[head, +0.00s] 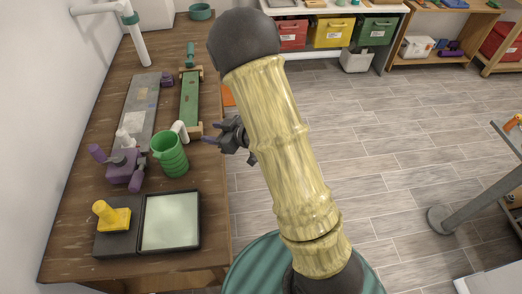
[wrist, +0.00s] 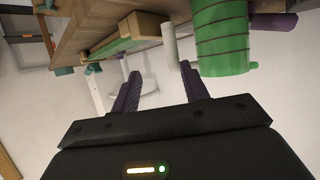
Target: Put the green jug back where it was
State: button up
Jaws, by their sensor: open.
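The green jug (head: 171,157) is ribbed and stands on the wooden bench, near its right edge. It also shows at the top of the wrist view (wrist: 222,40). A white curved piece (head: 181,131) is close beside it; I cannot tell whether it belongs to the jug. My gripper (head: 209,130) is at the bench's right edge, to the right of the jug and apart from it. Its purple fingers are spread with nothing between them in the wrist view (wrist: 160,68).
On the wooden bench (head: 88,192), a purple tool (head: 124,166) stands left of the jug. A yellow-handled stamp (head: 112,216) and a dark-framed pad (head: 170,222) are in front. A green board (head: 190,97) lies behind. Open floor (head: 380,130) is to the right.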

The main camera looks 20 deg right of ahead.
jog(key=s+d+r+m+g+h, duration=0.1)
jog(key=s+d+r+m+h, duration=0.2)
jog(key=d+m+h, duration=0.6)
jog(key=s+d+r+g, duration=0.1)
jog(key=s+d+g, duration=0.1)
jog(key=s, duration=0.5)
jog(key=s+d+r+g, duration=0.1)
jog(key=s+g, duration=0.2)
jog(key=s, duration=0.5)
jog(key=shift+d+r+g, duration=0.3)
jog(key=shift+d+g, duration=0.05)
jog(key=shift+g, duration=0.05)
jog(key=shift+c, duration=1)
jog(key=shift+w, duration=0.1)
